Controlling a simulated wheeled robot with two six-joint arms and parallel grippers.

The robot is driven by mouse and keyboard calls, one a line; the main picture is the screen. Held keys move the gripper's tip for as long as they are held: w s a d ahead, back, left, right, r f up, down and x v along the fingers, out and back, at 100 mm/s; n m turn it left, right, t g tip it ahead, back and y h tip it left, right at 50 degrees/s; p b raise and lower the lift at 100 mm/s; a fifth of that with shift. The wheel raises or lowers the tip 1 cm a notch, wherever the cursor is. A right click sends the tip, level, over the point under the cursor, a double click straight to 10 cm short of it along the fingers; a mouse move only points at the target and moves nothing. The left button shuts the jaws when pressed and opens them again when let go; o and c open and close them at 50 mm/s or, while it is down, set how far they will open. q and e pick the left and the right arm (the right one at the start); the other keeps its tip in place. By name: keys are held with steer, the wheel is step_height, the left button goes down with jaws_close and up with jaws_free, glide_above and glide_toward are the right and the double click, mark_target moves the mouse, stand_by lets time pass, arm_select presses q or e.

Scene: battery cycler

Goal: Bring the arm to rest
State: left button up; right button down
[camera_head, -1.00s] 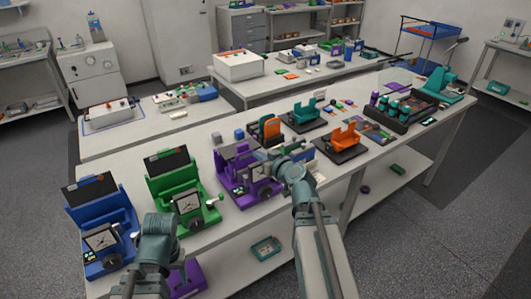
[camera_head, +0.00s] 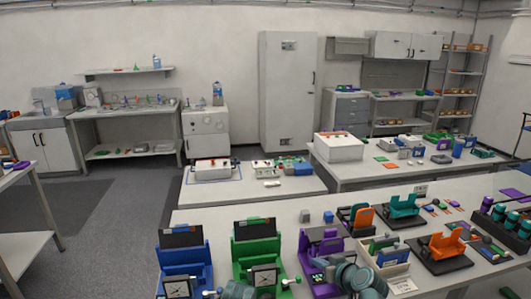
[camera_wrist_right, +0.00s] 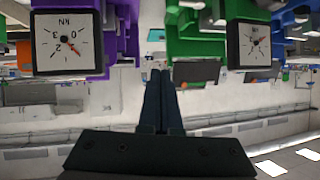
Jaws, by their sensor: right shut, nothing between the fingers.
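My right gripper (camera_head: 326,268) is at the lower edge of the head view, in front of the purple cycler station (camera_head: 318,244). In the right wrist view its two dark fingers (camera_wrist_right: 160,82) are together with nothing between them. That view is upside down, with the purple station's dial (camera_wrist_right: 68,43) on one side of the fingers and the green station's dial (camera_wrist_right: 254,44) on the other. The fingers appear clear of both. My left wrist (camera_head: 238,291) shows at the bottom, before the green station (camera_head: 256,250); its fingers cannot be made out.
A blue station (camera_head: 182,262) stands left of the green one. Orange (camera_head: 443,246) and teal (camera_head: 402,207) holders and a dark rack (camera_head: 500,228) of teal-capped cylinders crowd the bench's right side. Open floor (camera_head: 110,240) lies to the left.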

steer(key=s+a+f+n+g, duration=0.2)
steer(key=s+a+f+g, duration=0.7)
steer(key=a, duration=0.4)
steer(key=s+f+g+h, duration=0.2)
steer(key=s+h, duration=0.3)
steer(key=s, duration=0.6)
steer(key=shift+m+g+h, duration=0.3)
steer(key=shift+g+h, duration=0.1)
steer(key=shift+f, duration=0.1)
